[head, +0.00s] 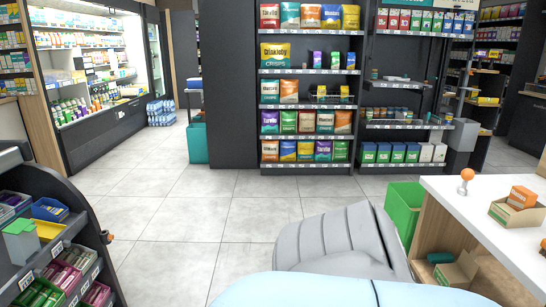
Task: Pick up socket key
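I cannot make out a socket key in the head view. A small orange-topped object (467,175) with a pale lower part stands on the white counter (447,203) at the right. It is too small to tell what it is. Another small orange and dark piece (107,237) sticks out from the side of the dark shelf unit at the lower left. Neither of my grippers is in view.
A dark stocked shelf unit (92,228) stands close at the lower left. An open box (516,213) is on the counter, with a green bin (404,208) beside it. A grey ribbed shape (335,242) fills the bottom middle. The tiled floor (185,205) ahead is clear.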

